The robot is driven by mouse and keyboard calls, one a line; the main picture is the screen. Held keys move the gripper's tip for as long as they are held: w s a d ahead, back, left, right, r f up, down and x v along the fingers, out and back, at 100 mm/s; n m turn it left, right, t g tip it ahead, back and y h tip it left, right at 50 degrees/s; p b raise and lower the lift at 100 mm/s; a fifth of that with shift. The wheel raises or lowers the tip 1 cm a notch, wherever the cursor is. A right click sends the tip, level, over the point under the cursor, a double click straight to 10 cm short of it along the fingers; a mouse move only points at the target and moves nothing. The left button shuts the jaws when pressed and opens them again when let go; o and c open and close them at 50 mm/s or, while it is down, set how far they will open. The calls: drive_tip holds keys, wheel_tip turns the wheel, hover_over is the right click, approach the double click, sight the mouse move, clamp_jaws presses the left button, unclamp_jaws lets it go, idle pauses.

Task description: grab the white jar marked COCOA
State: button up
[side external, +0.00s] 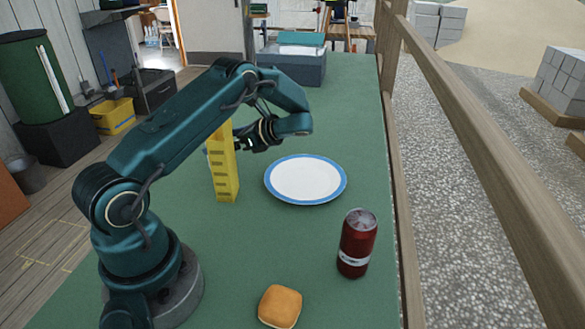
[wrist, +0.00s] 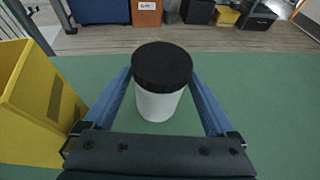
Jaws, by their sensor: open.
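A white jar (wrist: 158,103) with a black lid (wrist: 162,66) stands upright on the green table in the wrist view. My gripper (wrist: 159,76) is open, with one blue finger on each side of the jar. Narrow gaps seem to show between fingers and jar; I cannot tell if either touches. No marking is readable on the jar from here. In the side view my gripper (side external: 241,145) is just behind the yellow perforated block, and the jar is hidden there.
The upright yellow block (side external: 223,168) stands close beside my gripper; it also shows at left in the wrist view (wrist: 40,95). A blue-rimmed white plate (side external: 306,180), a red can (side external: 357,243) and a bun (side external: 280,306) are on the table. A grey-blue box (side external: 292,66) stands at the far end.

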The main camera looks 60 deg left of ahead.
drive_tip(key=shift+x, duration=0.9)
clamp_jaws()
drive_tip(key=shift+r, duration=0.1)
